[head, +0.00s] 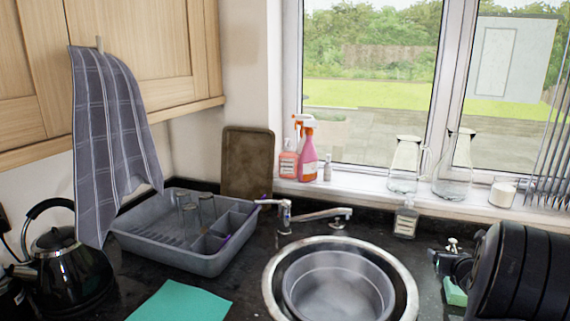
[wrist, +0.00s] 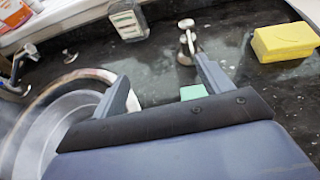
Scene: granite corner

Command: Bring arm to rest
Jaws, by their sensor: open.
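My gripper (wrist: 161,70) shows in the wrist view with its two grey fingers spread apart and nothing between them. It is over the dark worktop (wrist: 230,80), to the right of the round sink (wrist: 85,82). In the head view, my dark arm fills the lower right, and its end hides part of the worktop there. Whether the fingers touch anything cannot be told.
A green sponge (head: 455,291) and a small chrome fitting (wrist: 187,38) are close to my gripper. A yellow sponge (wrist: 285,42) lies to the right. A soap bottle (head: 405,222) stands behind the sink (head: 410,290). Glass jugs (head: 404,165) line the sill.

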